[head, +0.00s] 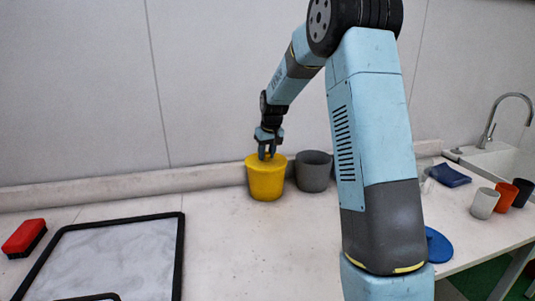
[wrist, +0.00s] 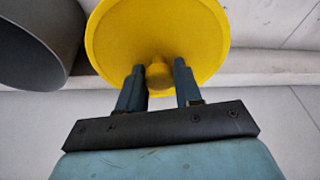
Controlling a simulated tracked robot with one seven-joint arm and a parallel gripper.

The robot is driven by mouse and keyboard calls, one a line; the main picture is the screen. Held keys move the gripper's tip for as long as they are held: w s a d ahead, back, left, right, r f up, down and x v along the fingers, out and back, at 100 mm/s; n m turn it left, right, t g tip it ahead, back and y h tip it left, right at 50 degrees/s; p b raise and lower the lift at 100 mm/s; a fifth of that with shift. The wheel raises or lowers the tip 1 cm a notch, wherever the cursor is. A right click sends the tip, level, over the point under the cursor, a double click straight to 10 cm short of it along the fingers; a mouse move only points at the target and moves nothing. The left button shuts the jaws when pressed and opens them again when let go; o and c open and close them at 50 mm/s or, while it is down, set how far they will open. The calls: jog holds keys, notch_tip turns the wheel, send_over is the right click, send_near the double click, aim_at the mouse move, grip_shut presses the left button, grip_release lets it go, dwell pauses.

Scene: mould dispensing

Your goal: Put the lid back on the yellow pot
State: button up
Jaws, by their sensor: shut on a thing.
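The yellow pot (head: 266,184) stands upright at the back of the worktop, near the wall. Its yellow lid (head: 253,159) is at the pot's top, and I see no clear gap between lid and rim in the head view. In the wrist view the lid (wrist: 157,30) faces me as a round disc with a knob in the middle. My gripper (head: 267,156) points down at the lid. Its fingers (wrist: 159,72) are shut on the knob. The lid hides nearly all of the pot in the wrist view, so I cannot tell whether it is fully seated.
A grey pot (head: 314,174) stands close to the right of the yellow pot. A blue disc (head: 438,246) lies partly behind my arm. A black-framed tray (head: 115,262) and a red brush (head: 24,236) are at left. Cups (head: 484,204), a blue cloth (head: 450,176) and a sink are at right.

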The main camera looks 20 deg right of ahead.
jog(key=o, duration=1.1)
jog(key=shift+o, duration=0.5)
jog(key=o, duration=0.4)
jog(key=shift+r, duration=3.5)
